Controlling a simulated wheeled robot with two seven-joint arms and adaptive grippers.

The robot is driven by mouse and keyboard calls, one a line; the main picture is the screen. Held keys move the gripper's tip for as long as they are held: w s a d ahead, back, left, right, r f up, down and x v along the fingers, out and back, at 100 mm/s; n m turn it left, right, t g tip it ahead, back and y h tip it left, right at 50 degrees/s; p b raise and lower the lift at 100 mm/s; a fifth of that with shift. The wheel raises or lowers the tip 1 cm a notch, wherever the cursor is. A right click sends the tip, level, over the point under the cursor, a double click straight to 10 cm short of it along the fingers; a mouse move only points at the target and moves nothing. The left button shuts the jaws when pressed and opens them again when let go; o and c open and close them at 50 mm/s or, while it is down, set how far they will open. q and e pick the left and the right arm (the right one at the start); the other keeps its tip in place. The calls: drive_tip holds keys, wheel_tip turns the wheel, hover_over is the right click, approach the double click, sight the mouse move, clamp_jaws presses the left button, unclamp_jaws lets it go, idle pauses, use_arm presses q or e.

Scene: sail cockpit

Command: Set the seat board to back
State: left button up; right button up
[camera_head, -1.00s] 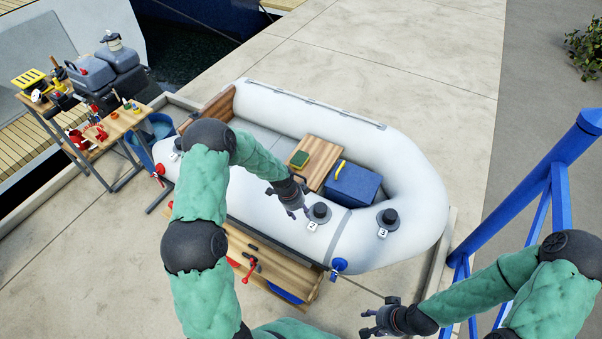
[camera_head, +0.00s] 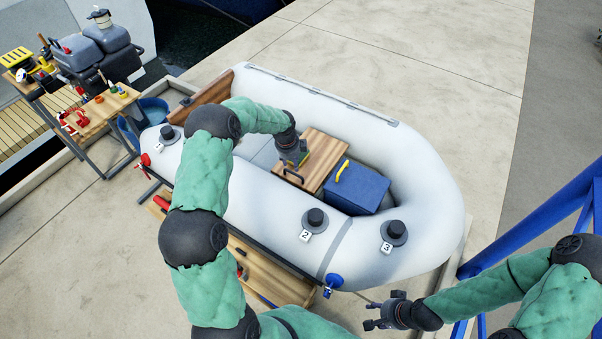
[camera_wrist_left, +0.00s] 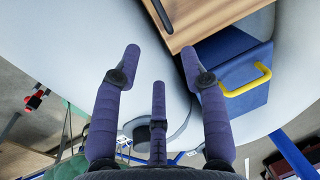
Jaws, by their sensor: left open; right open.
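The seat board (camera_head: 326,158) is a wooden plank lying across the inside of the white inflatable boat (camera_head: 268,203). In the left wrist view, the board (camera_wrist_left: 215,18) is at the top, with dark handle-like bars near its edges. My left gripper (camera_head: 291,163) is at the board's left side and hides part of it. In the left wrist view, my left gripper's fingers (camera_wrist_left: 160,68) are spread with nothing between them; contact with the board cannot be told. My right gripper (camera_head: 376,317) is open and empty, outside the boat at lower right.
A blue box (camera_head: 357,190) with a yellow handle sits right of the board. Black fittings (camera_head: 315,217) stand on the near tube. A cluttered workbench (camera_head: 92,113) is at left.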

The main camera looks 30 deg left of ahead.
use_arm(q)
drive_tip(key=b, duration=0.3)
hover_over(296, 182)
wheel_tip(296, 182, down, 11)
idle(0.3)
clamp_jaws()
